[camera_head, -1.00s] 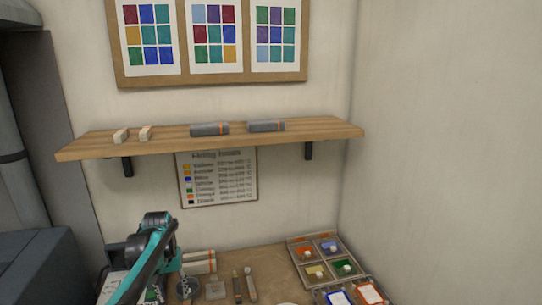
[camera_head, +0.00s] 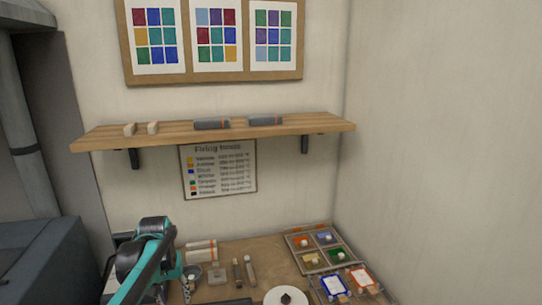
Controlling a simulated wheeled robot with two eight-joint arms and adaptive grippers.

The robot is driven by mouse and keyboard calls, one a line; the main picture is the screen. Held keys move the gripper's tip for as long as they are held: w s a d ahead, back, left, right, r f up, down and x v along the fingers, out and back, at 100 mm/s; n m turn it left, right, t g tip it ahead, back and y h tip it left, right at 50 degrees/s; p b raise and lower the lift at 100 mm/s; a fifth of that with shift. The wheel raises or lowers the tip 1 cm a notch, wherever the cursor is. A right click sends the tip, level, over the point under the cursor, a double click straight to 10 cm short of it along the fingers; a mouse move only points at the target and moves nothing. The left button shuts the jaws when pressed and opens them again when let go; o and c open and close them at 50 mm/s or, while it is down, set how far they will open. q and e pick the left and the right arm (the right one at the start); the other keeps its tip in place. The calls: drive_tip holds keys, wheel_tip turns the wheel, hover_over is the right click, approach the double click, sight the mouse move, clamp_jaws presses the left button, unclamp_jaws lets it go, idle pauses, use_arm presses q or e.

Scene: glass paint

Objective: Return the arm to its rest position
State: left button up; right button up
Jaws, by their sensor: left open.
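My left arm comes in from the lower left, teal and black, bent over the left part of the worktable (camera_head: 268,254). My left gripper (camera_head: 167,284) is low beside the arm, largely hidden by the arm's own links; its jaws are open, and I see nothing held in it. My right gripper and arm are not in view.
Near the left arm lie pale rolls (camera_head: 201,250), a small grey block (camera_head: 217,275) and two slim tools (camera_head: 244,270). A white disc (camera_head: 286,297), a divided paint tray (camera_head: 318,247) and framed pieces (camera_head: 334,286) are further right. A wooden shelf (camera_head: 270,130) overhangs the back.

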use_arm(q)
drive_tip(key=s+d+f+m+t+b, duration=0.1)
drive_tip(key=s+d+f+t, duration=0.1)
drive_tip(key=s, duration=0.8)
drive_tip(key=s+d+f+m+t+b, duration=0.1)
drive_tip(key=s+d+f+t, duration=0.1)
drive_tip(key=s+d+t, duration=0.2)
drive_tip(key=s+d, duration=0.3)
drive_tip(key=s, duration=0.4)
drive_tip(key=shift+d+f+b, duration=0.15)
drive_tip(key=shift+d+b, duration=0.05)
drive_tip(key=shift+b, duration=0.2)
drive_tip(key=shift+s+a, duration=0.1)
